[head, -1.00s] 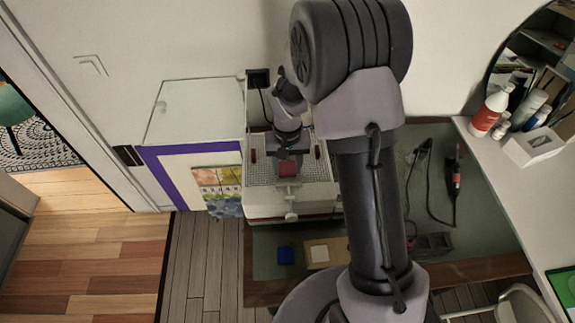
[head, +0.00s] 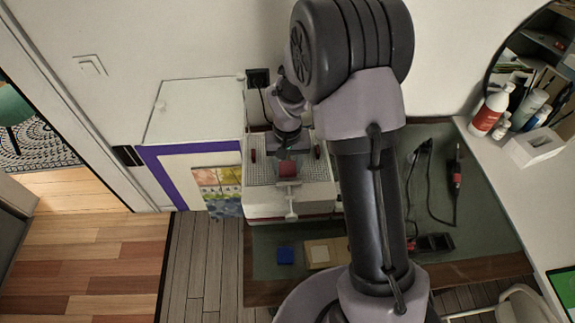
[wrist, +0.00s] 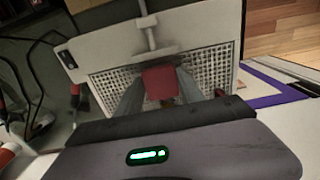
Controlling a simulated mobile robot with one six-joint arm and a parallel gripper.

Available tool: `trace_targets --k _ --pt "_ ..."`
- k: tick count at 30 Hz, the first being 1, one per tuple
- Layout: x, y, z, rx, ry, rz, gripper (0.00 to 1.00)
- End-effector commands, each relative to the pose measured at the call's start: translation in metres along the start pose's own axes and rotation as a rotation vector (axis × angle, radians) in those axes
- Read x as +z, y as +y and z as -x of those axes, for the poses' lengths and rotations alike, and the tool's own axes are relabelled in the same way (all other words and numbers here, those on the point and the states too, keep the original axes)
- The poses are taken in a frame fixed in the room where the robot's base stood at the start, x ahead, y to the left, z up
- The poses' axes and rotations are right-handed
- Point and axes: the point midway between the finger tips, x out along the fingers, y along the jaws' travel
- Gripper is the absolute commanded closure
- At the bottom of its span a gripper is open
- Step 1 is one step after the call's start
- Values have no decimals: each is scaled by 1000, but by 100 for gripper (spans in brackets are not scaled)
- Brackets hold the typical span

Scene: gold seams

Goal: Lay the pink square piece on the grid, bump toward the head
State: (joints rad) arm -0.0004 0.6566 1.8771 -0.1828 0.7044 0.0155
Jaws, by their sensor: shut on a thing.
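The pink square piece, a reddish block, shows in the head view (head: 288,169) and the wrist view (wrist: 158,84). My gripper (wrist: 160,92) has one finger on each side of it and is shut on it; in the head view my gripper (head: 289,158) is at the piece's far edge. The piece is over the grid (head: 262,172), a perforated pale plate also in the wrist view (wrist: 112,86). I cannot tell whether it touches the grid. A white T-shaped part (wrist: 150,36), perhaps the head, stands close beyond the piece. Its bump cannot be made out.
A blue square (head: 285,255) and a tan board with a pale square (head: 322,253) lie on the green bench in front of the machine. A corded red tool (head: 456,178) lies at the right. A white cabinet (head: 195,115) stands left of the machine.

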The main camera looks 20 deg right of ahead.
Motion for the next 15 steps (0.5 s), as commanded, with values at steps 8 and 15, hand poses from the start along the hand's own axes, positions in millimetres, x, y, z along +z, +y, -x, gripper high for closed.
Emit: trace_targets --k 8,15 --pt "0 0 0 0 0 0 99" --pt "0 0 -3 0 0 0 99"
